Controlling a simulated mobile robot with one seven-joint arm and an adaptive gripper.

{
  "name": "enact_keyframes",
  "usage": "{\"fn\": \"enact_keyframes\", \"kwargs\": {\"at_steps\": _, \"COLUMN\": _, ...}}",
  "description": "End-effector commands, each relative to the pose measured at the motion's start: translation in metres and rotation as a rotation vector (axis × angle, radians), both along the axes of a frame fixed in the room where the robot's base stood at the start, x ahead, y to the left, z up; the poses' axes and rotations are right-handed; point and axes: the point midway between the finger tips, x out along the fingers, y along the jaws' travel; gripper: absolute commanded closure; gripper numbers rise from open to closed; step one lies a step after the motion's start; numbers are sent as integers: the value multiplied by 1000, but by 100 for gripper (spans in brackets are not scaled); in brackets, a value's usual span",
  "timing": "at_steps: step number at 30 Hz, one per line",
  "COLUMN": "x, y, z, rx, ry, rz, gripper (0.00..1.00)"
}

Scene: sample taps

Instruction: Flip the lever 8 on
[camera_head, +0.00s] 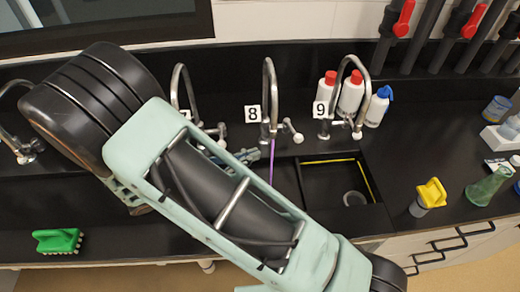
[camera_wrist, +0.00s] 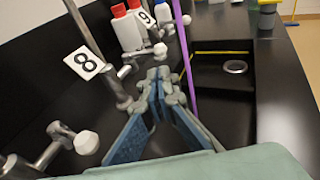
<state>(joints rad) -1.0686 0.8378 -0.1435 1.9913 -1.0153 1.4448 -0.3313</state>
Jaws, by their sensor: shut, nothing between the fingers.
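Tap 8 (camera_head: 268,98) is a tall curved metal tap beside the white "8" label (camera_head: 253,113), which also shows in the wrist view (camera_wrist: 84,62). Its lever with a white tip (camera_head: 297,137) points right from the tap's base. In the wrist view a white-tipped lever (camera_wrist: 160,49) shows just beyond my fingertips. My gripper (camera_head: 262,156) is shut and empty, low in front of tap 8, partly hidden by my arm. In the wrist view its blue-grey fingers (camera_wrist: 158,76) meet at the tips. I cannot tell whether they touch the lever. A thin purple line (camera_head: 272,162) runs down below the spout.
Tap 9 (camera_head: 364,90) stands to the right, with red-capped bottles (camera_head: 329,88) behind. Another tap's white-tipped lever (camera_wrist: 86,142) is at lower left in the wrist view. The black sink (camera_head: 318,185) is right of my gripper. A green brush (camera_head: 58,241) lies at left.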

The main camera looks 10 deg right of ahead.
Motion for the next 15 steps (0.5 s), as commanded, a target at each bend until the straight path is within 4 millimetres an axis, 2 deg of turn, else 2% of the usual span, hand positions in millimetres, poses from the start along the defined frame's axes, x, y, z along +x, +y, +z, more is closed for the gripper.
{"fn": "enact_keyframes", "kwargs": {"at_steps": 9, "x": 30, "y": -61, "z": -10, "rx": -3, "ry": 2, "rz": -6, "gripper": 100}}
{"fn": "enact_keyframes", "kwargs": {"at_steps": 15, "x": 46, "y": -90, "z": -17, "rx": -3, "ry": 3, "rz": -3, "gripper": 100}}
